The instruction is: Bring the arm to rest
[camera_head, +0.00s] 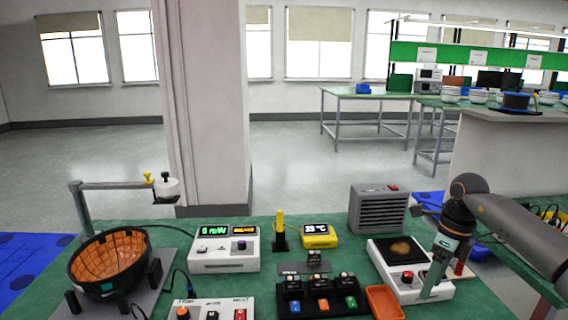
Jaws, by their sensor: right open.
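My right arm (515,235) reaches in from the right edge and bends downward at its wrist. My right gripper (443,282) points down over the right side of the white hotplate-like device (410,292). One green finger shows clearly, and the other is partly hidden. The gripper is open with nothing seen between its fingers. Whether a fingertip touches the device cannot be told. My left gripper is out of view.
The green bench (340,262) holds a white display box (225,252), a yellow thermometer (319,236), a grey heater box (378,209), an orange tray (384,303), a black rack (320,303) and an orange-lined bowl (110,262). A pillar (205,110) stands behind the bench.

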